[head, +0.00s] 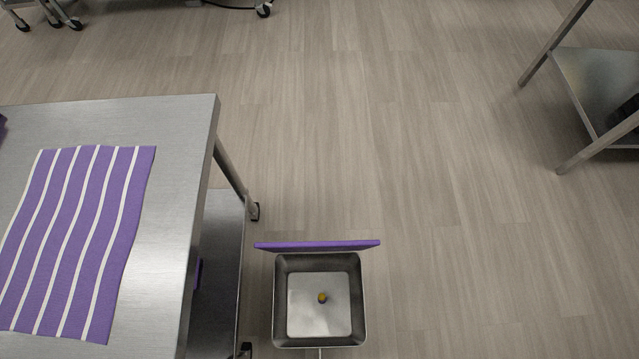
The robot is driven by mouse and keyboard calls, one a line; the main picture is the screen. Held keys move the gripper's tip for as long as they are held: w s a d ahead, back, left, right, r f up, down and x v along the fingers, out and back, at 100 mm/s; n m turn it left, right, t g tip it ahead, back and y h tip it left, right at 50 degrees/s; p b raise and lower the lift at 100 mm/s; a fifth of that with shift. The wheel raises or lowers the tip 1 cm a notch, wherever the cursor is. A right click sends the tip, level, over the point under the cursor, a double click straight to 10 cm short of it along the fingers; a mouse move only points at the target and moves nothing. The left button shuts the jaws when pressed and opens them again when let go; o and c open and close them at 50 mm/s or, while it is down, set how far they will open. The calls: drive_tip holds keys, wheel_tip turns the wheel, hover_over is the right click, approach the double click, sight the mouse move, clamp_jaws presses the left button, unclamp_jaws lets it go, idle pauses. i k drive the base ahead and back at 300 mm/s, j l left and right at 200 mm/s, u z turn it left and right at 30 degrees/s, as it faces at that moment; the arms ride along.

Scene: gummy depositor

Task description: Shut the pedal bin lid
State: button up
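The pedal bin (279,318) stands on the floor at the bottom middle of the head view, right of the steel table. It is a square metal bin seen from above. Its purple lid (318,245) is open and stands roughly upright along the bin's far edge, seen nearly edge-on. A small yellow-orange item (322,297) lies on the bin's floor inside. A short thin piece, perhaps the pedal (320,353), shows at the near side, cut by the frame edge. My gripper is not in view.
A steel table (170,125) with a purple and white striped cloth (75,240) fills the left, close beside the bin. A steel rack (597,75) stands at the upper right. Wheeled legs (55,15) show at the top left. The floor (430,200) right of and beyond the bin is clear.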

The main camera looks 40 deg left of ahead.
sight(282, 246)
drive_tip(key=k+j+u, duration=0.1)
drive_tip(key=u, duration=0.25)
drive_tip(key=k+j+u, duration=0.2)
drive_tip(key=u, duration=0.2)
drive_tip(key=i+j+u, duration=0.15)
drive_tip(key=u, duration=0.15)
drive_tip(key=i+j+u, duration=0.3)
drive_tip(key=k, duration=0.1)
